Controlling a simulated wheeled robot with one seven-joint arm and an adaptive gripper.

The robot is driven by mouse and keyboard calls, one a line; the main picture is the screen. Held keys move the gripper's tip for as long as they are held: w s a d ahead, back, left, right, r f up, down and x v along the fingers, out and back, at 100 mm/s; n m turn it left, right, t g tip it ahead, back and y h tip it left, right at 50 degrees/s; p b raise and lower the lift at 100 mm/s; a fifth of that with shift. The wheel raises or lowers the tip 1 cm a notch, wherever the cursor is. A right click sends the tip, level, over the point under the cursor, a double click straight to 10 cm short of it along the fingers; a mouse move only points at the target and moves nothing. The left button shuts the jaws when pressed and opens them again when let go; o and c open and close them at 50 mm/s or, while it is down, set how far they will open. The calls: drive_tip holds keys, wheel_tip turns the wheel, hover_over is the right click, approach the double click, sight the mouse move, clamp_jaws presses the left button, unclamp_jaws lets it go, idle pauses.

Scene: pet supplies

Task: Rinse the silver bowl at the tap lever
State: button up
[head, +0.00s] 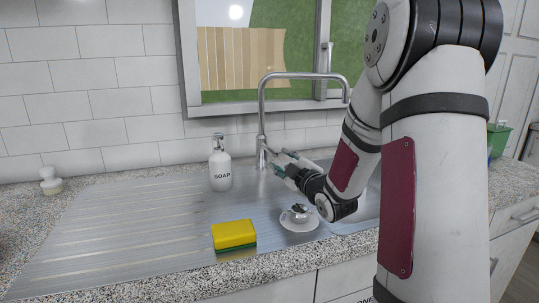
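The tall chrome tap (262,112) stands at the back of the steel sink top, its spout reaching right towards my arm. My gripper (279,160) is just right of the tap's base, where the lever would be; I cannot make out the lever or whether the fingers touch it. The fingers are small and partly overlapped, so their opening is unclear. A small silver vessel (298,208), possibly the silver bowl, sits on a white saucer-like dish (300,223) below my wrist. No other silver bowl shows; my arm hides much of the basin.
A white soap bottle (220,168) stands left of the tap. A green container (498,138) is at the far right.

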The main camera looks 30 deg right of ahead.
sight(271, 152)
drive_tip(key=w, duration=0.2)
drive_tip(key=w+d, duration=0.1)
drive_tip(key=w, duration=0.5)
drive_tip(key=shift+w+d, duration=0.2)
drive_tip(key=shift+d, duration=0.05)
clamp_jaws()
